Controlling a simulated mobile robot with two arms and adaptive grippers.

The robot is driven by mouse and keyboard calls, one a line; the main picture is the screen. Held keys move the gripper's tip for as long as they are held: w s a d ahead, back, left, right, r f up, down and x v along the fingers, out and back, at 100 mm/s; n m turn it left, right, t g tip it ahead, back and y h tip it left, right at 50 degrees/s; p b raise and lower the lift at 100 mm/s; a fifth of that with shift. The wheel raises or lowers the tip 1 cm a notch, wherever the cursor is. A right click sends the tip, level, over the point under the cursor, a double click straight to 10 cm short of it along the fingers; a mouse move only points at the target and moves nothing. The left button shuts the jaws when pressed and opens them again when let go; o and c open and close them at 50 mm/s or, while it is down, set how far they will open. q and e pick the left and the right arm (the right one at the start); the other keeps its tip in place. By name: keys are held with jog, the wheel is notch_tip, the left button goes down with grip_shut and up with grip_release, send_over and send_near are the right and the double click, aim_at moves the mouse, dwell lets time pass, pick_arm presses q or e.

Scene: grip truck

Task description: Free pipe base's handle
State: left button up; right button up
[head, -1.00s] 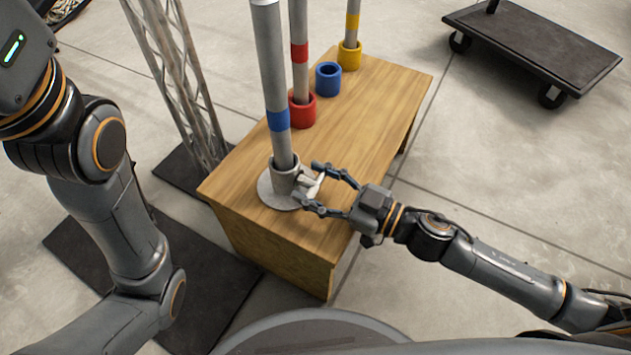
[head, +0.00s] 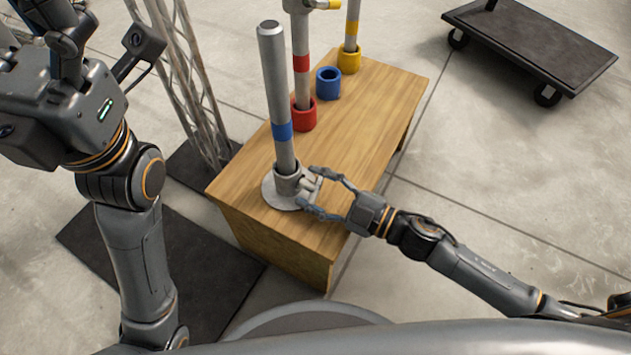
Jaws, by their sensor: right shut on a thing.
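The grey round pipe base (head: 277,194) sits on the near end of the wooden table. A grey pipe with a blue band (head: 274,90) stands in its socket, tilted slightly to the left in the picture. My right gripper (head: 308,187) comes from the right and is shut on the base's small pale handle (head: 312,182), which the fingers partly hide. My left gripper (head: 100,45) is raised at the upper left, away from the table, partly cut off by the picture's edge. I cannot tell how far its fingers are apart.
On the wooden table (head: 365,125), a red holder (head: 304,116) and a yellow holder (head: 349,62) have banded pipes in them. An empty blue holder (head: 328,80) stands between. A lattice truss (head: 190,80) rises at the left. A dark cart (head: 530,45) stands at the upper right.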

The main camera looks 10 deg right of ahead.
jog(key=shift+n, duration=0.4)
jog(key=o, duration=1.2)
